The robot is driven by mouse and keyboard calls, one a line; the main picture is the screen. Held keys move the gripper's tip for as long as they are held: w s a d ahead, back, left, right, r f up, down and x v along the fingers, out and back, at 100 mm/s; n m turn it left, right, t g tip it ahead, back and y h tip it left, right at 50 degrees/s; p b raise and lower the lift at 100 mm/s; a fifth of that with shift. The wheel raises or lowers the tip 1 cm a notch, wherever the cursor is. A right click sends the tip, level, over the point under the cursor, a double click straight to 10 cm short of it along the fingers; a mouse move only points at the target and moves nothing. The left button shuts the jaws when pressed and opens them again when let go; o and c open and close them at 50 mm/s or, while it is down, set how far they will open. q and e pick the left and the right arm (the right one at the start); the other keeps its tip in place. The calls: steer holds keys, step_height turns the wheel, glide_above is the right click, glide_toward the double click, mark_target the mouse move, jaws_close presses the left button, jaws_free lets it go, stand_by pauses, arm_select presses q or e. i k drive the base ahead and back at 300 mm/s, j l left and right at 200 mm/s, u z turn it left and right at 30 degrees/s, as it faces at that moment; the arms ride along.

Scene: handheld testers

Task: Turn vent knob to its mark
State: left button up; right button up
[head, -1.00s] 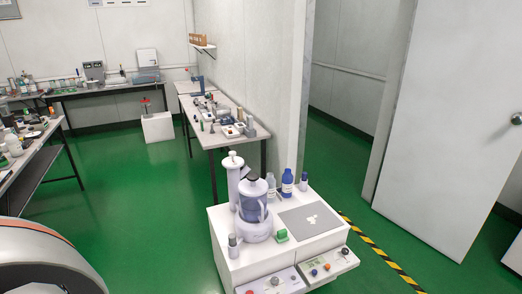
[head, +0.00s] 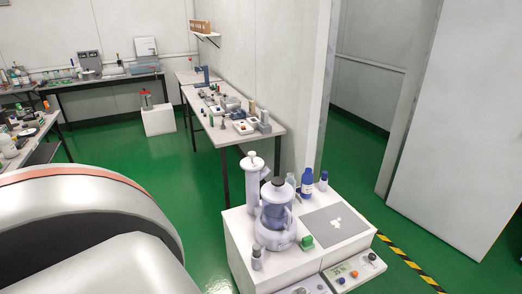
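A white cabinet (head: 245,262) stands at the lower middle of the head view. Two small control panels sit at its front edge. The right panel (head: 347,272) carries a dark knob (head: 372,256), an orange knob (head: 354,274) and a red knob (head: 341,281). The left panel (head: 312,287) is partly cut off by the bottom edge. I cannot tell which knob is the vent knob, and no mark is readable. A desiccator-like jar (head: 278,212) with a dark cap stands on the cabinet. Neither of my grippers is in view; a large rounded part of my own body fills the lower left.
On the cabinet are a white column (head: 251,180), a small bottle (head: 256,258), a green block (head: 306,242), a blue bottle (head: 307,184) and a grey plate (head: 322,228). A bench (head: 232,138) stands behind. Green floor is open left of the cabinet. Striped tape (head: 410,264) runs at right.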

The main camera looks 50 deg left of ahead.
mark_target(251, 154)
steer(key=j+z, duration=0.15)
steer(key=j, duration=0.3)
steer(key=k+j+z, duration=0.15)
steer(key=j, duration=0.35)
steer(key=k+j, duration=0.1)
steer(key=j, duration=0.55)
steer(key=j+z, duration=0.1)
steer(key=j, duration=0.55)
steer(key=k+j, duration=0.15)
steer(key=j, duration=0.45)
steer(key=i+j, duration=0.1)
steer(key=i+z, duration=0.05)
steer(key=i, duration=0.05)
